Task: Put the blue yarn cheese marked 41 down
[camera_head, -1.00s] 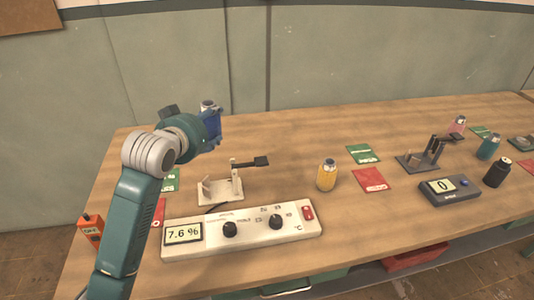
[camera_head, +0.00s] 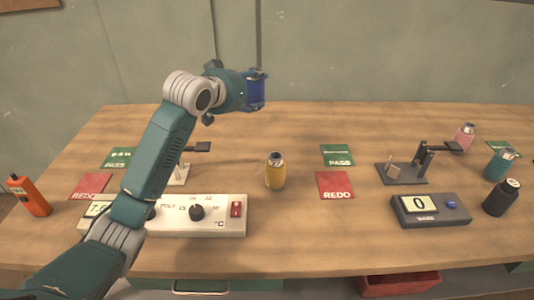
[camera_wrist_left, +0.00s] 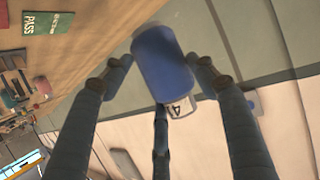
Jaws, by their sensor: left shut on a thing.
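The blue yarn cheese (camera_head: 255,92) is in my left gripper (camera_head: 246,91), held in the air above the back part of the table. In the left wrist view the blue yarn cheese (camera_wrist_left: 164,64) sits between the fingers of my left gripper (camera_wrist_left: 165,75), which are shut on it. My right gripper is not in view.
On the table (camera_head: 300,235) are a yellow yarn cheese (camera_head: 275,172), a green PASS card (camera_head: 338,155) and a red REDO card (camera_head: 335,185). A meter reading 0 (camera_head: 430,210), a stand (camera_head: 405,172), and pink (camera_head: 463,138), teal (camera_head: 500,164) and black (camera_head: 501,198) cheeses are at right. An orange device (camera_head: 31,196) stands at left.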

